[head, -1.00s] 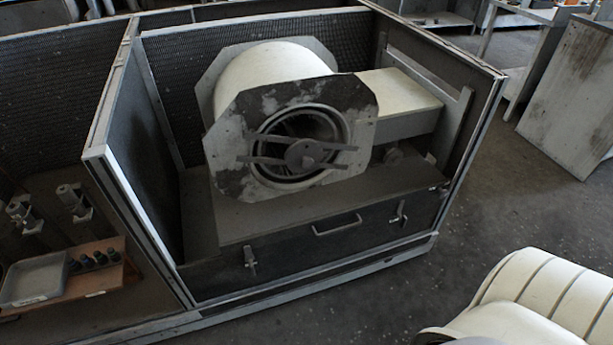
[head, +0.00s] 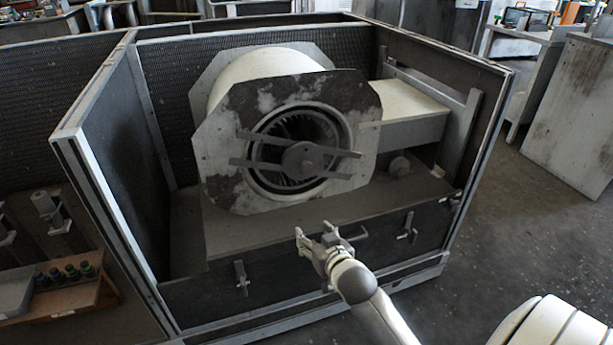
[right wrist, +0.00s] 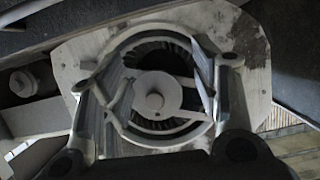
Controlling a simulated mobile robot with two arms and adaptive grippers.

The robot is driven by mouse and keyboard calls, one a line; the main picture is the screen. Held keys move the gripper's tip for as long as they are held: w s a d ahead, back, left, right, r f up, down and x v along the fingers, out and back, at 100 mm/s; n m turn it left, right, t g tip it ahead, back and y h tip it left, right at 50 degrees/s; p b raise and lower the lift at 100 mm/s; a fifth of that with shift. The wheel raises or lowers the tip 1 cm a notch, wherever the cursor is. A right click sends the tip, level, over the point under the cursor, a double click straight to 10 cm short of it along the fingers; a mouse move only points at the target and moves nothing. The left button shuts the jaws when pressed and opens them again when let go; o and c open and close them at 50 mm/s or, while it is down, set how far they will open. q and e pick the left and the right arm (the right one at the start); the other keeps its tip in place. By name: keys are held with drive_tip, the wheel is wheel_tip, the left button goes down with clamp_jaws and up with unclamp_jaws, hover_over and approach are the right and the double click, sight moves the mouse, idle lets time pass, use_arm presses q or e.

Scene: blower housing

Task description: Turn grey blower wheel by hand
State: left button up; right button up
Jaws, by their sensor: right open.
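The blower housing (head: 225,165) is a pale, stained metal scroll with a flat front plate and a round inlet. The grey blower wheel (head: 322,126) sits inside the inlet, its vanes showing in a ring. A bracket of two bars with a round centre hub (head: 303,160) crosses in front and hides part of it. My right gripper (head: 317,233) is open and empty, below and in front of the inlet, apart from it. In the right wrist view, the open fingers (right wrist: 160,78) frame the inlet, with the wheel (right wrist: 160,52) behind the bracket. My left gripper is not in view.
The housing stands in an open-topped cabinet with a left side panel (head: 108,165) and a front panel (head: 290,258) with latches and a handle (head: 352,236). A pale rectangular duct (head: 415,112) sticks out to the right. A shelf with small dark-capped items (head: 70,273) is at left.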

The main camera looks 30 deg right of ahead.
sight(307, 171)
drive_tip(key=w+d+r+t, duration=0.1)
drive_tip(key=w+d+r, duration=0.1)
drive_tip(key=w, duration=0.1)
drive_tip(key=w+d+r+m+t+b, duration=0.1)
drive_tip(key=w+d+r, duration=0.1)
drive_tip(key=w, duration=0.2)
drive_tip(key=w+d+r+t+h, duration=0.1)
drive_tip(key=w+d+r+t, duration=0.1)
drive_tip(key=w+d+r, duration=0.1)
drive_tip(key=shift+w+r+m, duration=0.1)
drive_tip(key=shift+w+m, duration=0.2)
drive_tip(key=shift+w, duration=0.2)
drive_tip(key=b+x, duration=0.1)
drive_tip(key=x, duration=0.3)
drive_tip(key=shift+w+d+b, duration=0.1)
drive_tip(key=shift+w+b, duration=0.2)
drive_tip(key=shift+w, duration=0.05)
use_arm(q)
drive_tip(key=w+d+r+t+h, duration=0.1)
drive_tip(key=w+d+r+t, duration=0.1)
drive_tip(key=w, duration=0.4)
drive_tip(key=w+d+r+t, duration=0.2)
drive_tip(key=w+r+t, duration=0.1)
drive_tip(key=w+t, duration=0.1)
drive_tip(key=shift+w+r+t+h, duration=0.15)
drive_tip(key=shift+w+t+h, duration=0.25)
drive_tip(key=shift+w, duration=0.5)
use_arm(e)
drive_tip(key=shift+w+d+r, duration=0.1)
drive_tip(key=shift+w, duration=0.4)
